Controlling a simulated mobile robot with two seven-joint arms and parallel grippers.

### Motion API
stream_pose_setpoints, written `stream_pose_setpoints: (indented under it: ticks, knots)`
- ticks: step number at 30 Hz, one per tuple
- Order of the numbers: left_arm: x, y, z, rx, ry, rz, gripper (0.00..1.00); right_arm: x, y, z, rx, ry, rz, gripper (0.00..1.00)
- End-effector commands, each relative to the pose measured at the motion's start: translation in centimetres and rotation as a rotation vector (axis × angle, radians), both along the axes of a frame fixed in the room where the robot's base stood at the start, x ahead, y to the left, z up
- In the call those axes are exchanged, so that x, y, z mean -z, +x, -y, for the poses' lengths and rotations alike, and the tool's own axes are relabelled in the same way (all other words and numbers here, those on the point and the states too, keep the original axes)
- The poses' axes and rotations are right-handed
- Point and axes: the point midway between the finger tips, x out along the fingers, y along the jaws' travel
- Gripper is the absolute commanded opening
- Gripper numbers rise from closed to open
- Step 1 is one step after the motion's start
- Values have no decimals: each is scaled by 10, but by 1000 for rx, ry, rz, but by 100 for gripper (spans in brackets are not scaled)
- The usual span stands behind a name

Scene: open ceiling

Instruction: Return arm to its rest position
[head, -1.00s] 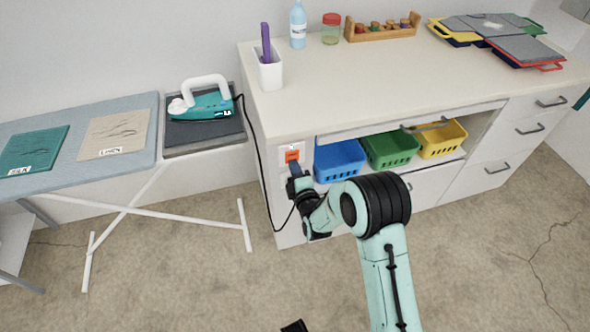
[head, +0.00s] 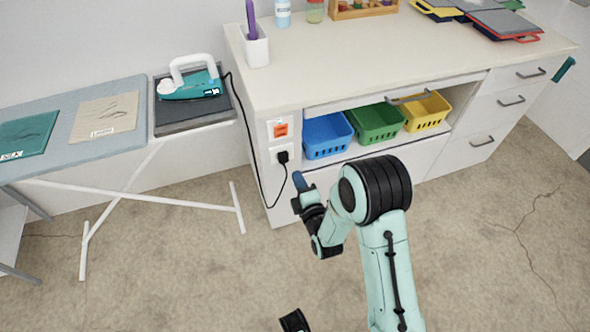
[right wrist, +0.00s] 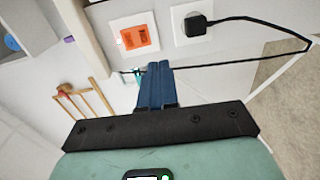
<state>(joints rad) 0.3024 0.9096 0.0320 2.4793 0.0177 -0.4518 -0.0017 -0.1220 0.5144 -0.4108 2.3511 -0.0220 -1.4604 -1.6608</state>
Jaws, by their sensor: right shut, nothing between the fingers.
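My right arm (head: 375,200) reaches forward from the lower right in the head view. Its gripper (head: 298,180) is just in front of the counter's side panel, below the wall plates and apart from them. In the right wrist view the blue fingers (right wrist: 160,85) are shut together with nothing between them. The orange switch (head: 281,130) on a white plate is above the fingertips in the head view; it also shows in the right wrist view (right wrist: 140,37).
A black plug (head: 283,157) with a cord sits in the outlet below the switch. An iron (head: 190,84) rests on the ironing board's dark pad. Blue (head: 327,136), green (head: 375,123) and yellow (head: 427,111) baskets stand in the counter's open shelf. The floor in front is clear.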

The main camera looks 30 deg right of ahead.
Motion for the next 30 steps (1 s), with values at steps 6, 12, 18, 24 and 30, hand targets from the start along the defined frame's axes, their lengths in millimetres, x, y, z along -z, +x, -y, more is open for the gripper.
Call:
stream_pose_setpoints:
  ticks: [6, 12, 18, 24, 30]
  knots:
    - [0, 0, 0, 0, 0, 0, 43, 0, -2, -1, 0, 0, 1, 0]
    - [0, 0, 0, 0, 0, 1, 43, 0, -2, 0, 0, 0, 1, 0]
    - [-1, 0, 0, 0, 0, 1, 43, 1, -2, -1, 0, 7, -4, 0]
    - [-28, -3, 1, 4, -3, -10, 43, 44, -24, -14, 30, 302, -192, 0]
    - [-76, -9, 2, 14, -12, -42, 43, 129, -113, -59, 321, 961, -603, 0]
